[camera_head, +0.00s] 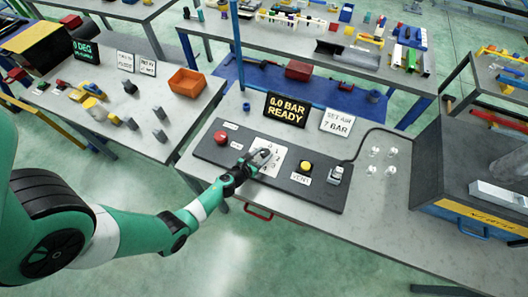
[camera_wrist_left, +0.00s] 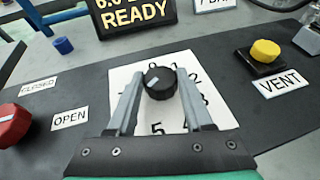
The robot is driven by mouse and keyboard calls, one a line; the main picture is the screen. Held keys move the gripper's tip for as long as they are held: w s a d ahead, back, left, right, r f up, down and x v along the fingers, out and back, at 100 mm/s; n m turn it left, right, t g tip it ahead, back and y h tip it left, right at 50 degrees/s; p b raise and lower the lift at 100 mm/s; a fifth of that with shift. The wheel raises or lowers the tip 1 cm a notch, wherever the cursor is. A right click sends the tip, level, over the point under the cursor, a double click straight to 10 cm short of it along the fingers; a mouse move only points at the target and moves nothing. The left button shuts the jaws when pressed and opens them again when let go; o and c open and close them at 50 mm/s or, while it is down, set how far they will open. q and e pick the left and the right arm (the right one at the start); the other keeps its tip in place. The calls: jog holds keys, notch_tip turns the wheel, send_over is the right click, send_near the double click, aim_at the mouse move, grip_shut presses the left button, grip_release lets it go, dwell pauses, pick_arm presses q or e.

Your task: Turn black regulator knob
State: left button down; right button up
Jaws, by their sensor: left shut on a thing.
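The black regulator knob (camera_wrist_left: 160,83) stands on a white dial card (camera_wrist_left: 125,76) with numbers around it, on a dark panel. A light mark on the knob's top points to the upper left of the wrist view. My left gripper (camera_wrist_left: 158,100) has one finger on each side of the knob and is shut on it. In the head view my left gripper (camera_head: 262,158) reaches over the dial card (camera_head: 275,160) and mostly hides the knob. My right gripper is not in view.
A red knob (camera_head: 221,137) sits left of the dial and a yellow VENT button (camera_head: 305,167) right of it. A display (camera_head: 286,109) reading "6.0 BAR READY" and a "SET AIR 7 BAR" sign (camera_head: 338,122) stand behind the panel.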

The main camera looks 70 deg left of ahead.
pick_arm(q)
jog(key=shift+s+a+m+t+h, duration=0.1)
jog(key=shift+a+m+t+h, duration=0.1)
jog(key=shift+m+h, duration=0.3)
jog(key=shift+a+m+t+h, duration=0.15)
jog(key=shift+m+t+h, duration=0.05)
jog(key=shift+m+h, duration=0.25)
jog(key=shift+a+f+m+t+h, duration=0.1)
jog(key=shift+m+t+h, duration=0.4)
jog(key=shift+m+h, duration=0.55)
jog(key=m+h+b, duration=0.1)
jog(key=h, duration=0.1)
jog(key=m+h+b, duration=0.1)
jog(key=b, duration=0.1)
jog(key=shift+a+f+m+h, duration=0.15)
jog(key=shift+m+h, duration=0.25)
jog(key=shift+r+m+h+b, duration=0.25)
jog(key=shift+m+h+b, duration=0.7)
jog(key=shift+b, duration=0.35)
jog(key=shift+c, duration=1.5)
grip_release()
